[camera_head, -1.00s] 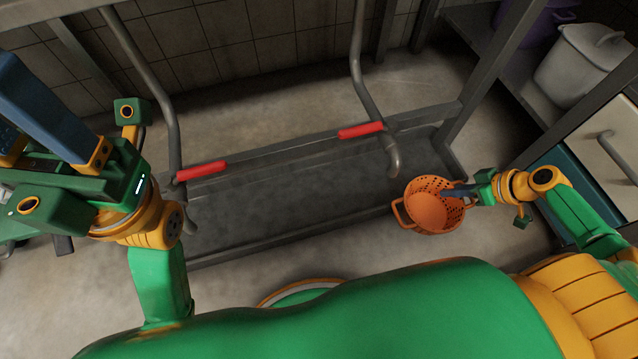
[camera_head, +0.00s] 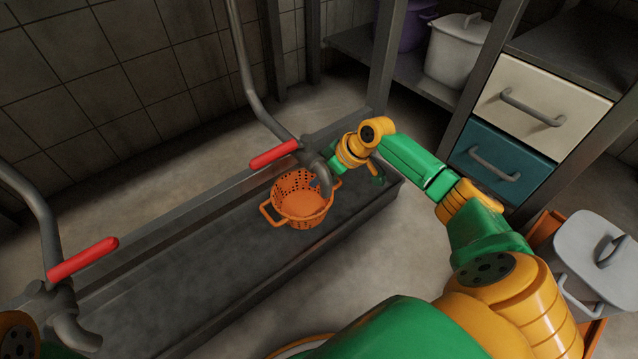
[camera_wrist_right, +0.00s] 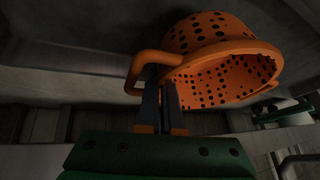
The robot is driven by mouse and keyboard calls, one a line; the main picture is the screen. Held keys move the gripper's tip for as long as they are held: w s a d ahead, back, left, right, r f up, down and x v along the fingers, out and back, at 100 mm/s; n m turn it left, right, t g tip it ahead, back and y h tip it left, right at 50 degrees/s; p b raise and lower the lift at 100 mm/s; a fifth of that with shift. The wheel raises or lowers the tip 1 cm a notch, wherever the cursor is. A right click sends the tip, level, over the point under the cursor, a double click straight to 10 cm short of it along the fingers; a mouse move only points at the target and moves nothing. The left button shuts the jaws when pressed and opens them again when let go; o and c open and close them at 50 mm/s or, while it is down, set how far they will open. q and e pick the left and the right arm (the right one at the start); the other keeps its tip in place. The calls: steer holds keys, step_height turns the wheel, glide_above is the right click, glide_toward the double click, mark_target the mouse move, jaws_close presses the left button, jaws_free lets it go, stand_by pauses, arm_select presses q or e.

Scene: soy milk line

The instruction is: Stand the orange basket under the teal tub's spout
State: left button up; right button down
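The orange basket (camera_head: 298,208), round with holes and two loop handles, is upright over the grey trough at the right tap. The right tap's grey spout (camera_head: 321,174) curves down in front of its right side. I cannot tell whether the basket touches the trough floor. My right gripper (camera_wrist_right: 161,80) is shut on one basket handle in the right wrist view; in the head view the tap partly hides it. No teal tub is recognisable. A bit of my left arm shows at the lower left corner; its gripper is out of view.
The long grey trough (camera_head: 185,280) has clear floor left of the basket. Another tap with a red handle (camera_head: 82,259) stands at left. A red handle (camera_head: 274,154) tops the right tap. Cream and teal drawers (camera_head: 500,160) and a lidded grey pot (camera_head: 598,262) are at right.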

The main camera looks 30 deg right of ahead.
mark_target(303, 201)
step_height(303, 201, down, 5)
steer(key=b, duration=0.4)
steer(key=shift+f, duration=0.15)
steer(key=shift+r, duration=0.25)
steer(key=shift+f, duration=0.15)
steer(key=c, duration=1.1)
jaws_free()
